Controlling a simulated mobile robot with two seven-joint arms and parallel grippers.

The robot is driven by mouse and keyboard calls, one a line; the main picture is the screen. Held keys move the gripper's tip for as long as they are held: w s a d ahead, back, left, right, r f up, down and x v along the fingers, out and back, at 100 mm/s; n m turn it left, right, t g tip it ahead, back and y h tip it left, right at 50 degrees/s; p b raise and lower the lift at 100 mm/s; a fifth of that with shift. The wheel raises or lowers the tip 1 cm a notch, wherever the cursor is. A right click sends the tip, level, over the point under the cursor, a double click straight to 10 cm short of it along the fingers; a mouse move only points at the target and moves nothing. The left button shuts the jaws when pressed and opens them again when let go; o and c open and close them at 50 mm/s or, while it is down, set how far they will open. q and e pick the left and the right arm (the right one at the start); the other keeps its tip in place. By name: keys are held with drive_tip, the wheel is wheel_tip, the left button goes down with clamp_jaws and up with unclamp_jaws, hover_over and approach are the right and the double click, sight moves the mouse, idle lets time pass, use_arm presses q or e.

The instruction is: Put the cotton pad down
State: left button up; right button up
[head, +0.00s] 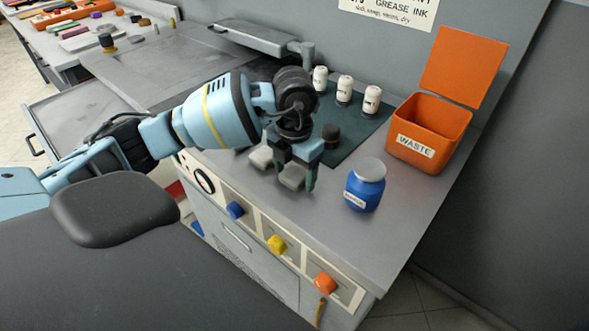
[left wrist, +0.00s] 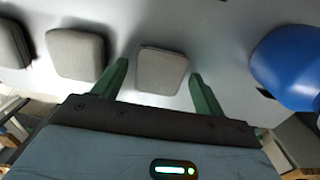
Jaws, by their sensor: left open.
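My left gripper (head: 294,168) is open and points down at the grey worktop. A light grey cotton pad (head: 291,178) lies on the worktop at its fingertips. In the left wrist view this pad (left wrist: 162,71) sits between the two spread green fingers, with a gap on both sides. A second pad (head: 262,157) lies just left of it and also shows in the left wrist view (left wrist: 75,54). A third pad (left wrist: 12,44) is cut off at that view's left edge; in the head view it is mostly hidden by the gripper. My right gripper is in neither view.
A blue jar with a grey lid (head: 364,185) stands right of the gripper. An open orange waste bin (head: 430,130) is behind it. Several white bottles (head: 344,90) and a dark round pot (head: 331,132) stand on a dark green mat (head: 368,130). Bare worktop lies in front.

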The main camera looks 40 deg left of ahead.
sight(295, 173)
use_arm(q)
drive_tip(key=shift+r, duration=0.5)
wheel_tip(295, 173, up, 11)
drive_tip(key=p, duration=0.1)
drive_tip(key=shift+r, duration=0.2)
idle(0.4)
